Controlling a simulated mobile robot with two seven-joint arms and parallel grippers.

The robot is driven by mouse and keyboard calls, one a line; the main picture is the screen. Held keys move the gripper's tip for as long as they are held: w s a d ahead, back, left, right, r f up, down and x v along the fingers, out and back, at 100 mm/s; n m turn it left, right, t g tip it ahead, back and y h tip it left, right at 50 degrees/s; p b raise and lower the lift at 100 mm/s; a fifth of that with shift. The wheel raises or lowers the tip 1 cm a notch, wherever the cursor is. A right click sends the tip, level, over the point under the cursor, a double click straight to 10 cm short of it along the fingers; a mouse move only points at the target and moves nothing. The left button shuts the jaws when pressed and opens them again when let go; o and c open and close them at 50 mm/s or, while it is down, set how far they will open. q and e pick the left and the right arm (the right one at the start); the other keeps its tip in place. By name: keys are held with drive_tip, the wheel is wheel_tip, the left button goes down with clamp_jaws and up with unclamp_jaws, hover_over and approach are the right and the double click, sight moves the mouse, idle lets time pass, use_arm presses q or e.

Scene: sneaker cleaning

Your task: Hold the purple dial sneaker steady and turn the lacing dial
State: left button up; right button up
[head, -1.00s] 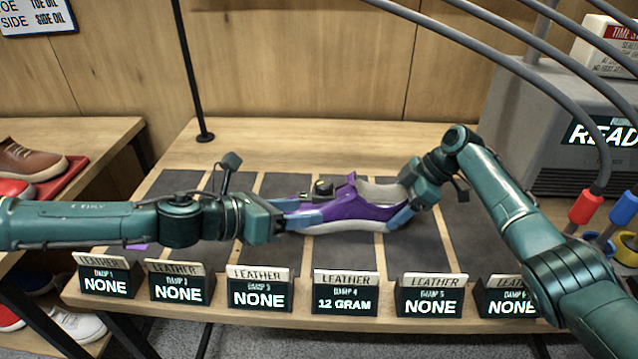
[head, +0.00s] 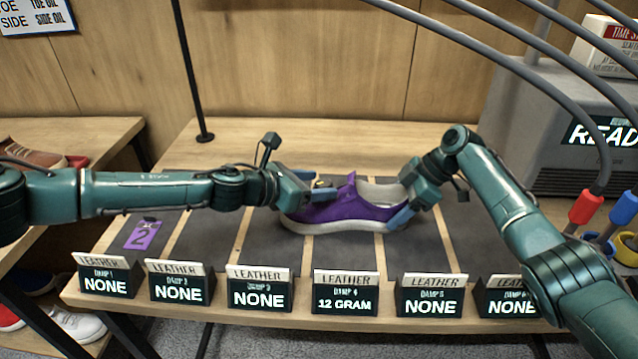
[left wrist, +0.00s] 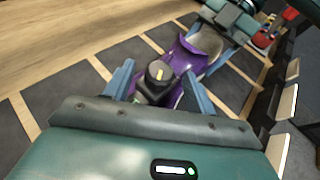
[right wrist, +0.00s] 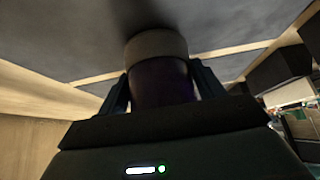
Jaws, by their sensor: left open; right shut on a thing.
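The purple sneaker (head: 348,207) with a white sole stands on the dark mats in the middle of the table, toe to the left. My right gripper (head: 401,207) is shut on its heel; the right wrist view shows the purple heel (right wrist: 160,85) between the fingers. The lacing dial, a dark knob with a yellow mark (left wrist: 159,72), shows in the left wrist view on top of the shoe's front. My left gripper (head: 308,185) is open at the dial, its fingers apart on either side of it. In the head view the dial is mostly hidden by this gripper.
A row of small label stands (head: 346,292) lines the table's front edge. A purple card marked 2 (head: 142,235) lies at the left. A grey machine (head: 545,120) with hoses stands at the back right.

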use_arm(q)
drive_tip(key=shift+w+d+f, duration=0.25)
drive_tip(key=shift+w+d, duration=0.1)
drive_tip(key=shift+d, duration=0.15)
drive_tip(key=shift+c, duration=0.6)
drive_tip(key=c, duration=0.9)
